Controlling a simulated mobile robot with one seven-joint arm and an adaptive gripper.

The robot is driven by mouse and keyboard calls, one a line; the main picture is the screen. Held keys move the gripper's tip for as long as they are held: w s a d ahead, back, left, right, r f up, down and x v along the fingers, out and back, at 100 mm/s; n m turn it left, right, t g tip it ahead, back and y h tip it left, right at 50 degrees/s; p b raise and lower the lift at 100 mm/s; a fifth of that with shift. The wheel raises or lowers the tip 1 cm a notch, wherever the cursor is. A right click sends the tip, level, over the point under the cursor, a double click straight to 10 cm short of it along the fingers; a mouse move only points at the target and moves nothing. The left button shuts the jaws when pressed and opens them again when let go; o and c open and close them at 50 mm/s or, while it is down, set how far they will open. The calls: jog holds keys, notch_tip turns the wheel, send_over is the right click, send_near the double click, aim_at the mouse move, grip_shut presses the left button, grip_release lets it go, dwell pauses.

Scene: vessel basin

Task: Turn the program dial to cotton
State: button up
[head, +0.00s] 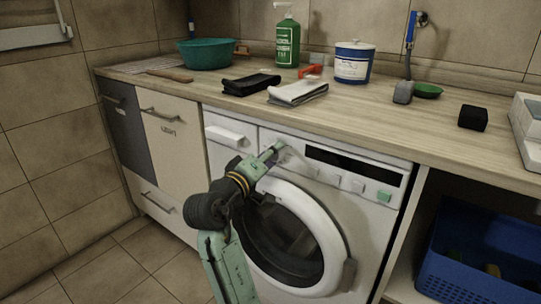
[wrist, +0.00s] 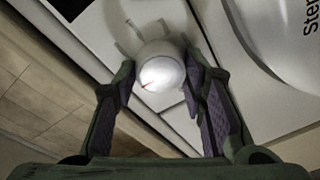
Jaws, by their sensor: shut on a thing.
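The white washing machine (head: 340,215) stands under the counter, with its round door shut and a control panel along its top. The program dial (wrist: 160,72) is a round pale knob with a short red mark on its face, pointing to the lower left in the wrist view. My gripper (head: 275,151) reaches the left part of the panel, and its fingers (wrist: 161,80) are shut on the dial from both sides. The dial is mostly hidden by the fingers in the head view. No program label can be read, so I cannot tell which setting it points to.
A blue crate (head: 480,260) sits at the right. Floor shows at the lower left.

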jog(key=c, duration=0.4)
jog(key=shift+m, duration=0.3)
jog(key=shift+f+m+h+b, duration=0.1)
jog(key=shift+m+h+b, duration=0.4)
jog(key=shift+m+b, duration=2.95)
jog(key=shift+d+m+p, duration=0.1)
jog(key=shift+m+p, duration=0.65)
jog(key=shift+m, duration=0.2)
jog(key=shift+s, duration=0.1)
jog(key=o, duration=1.2)
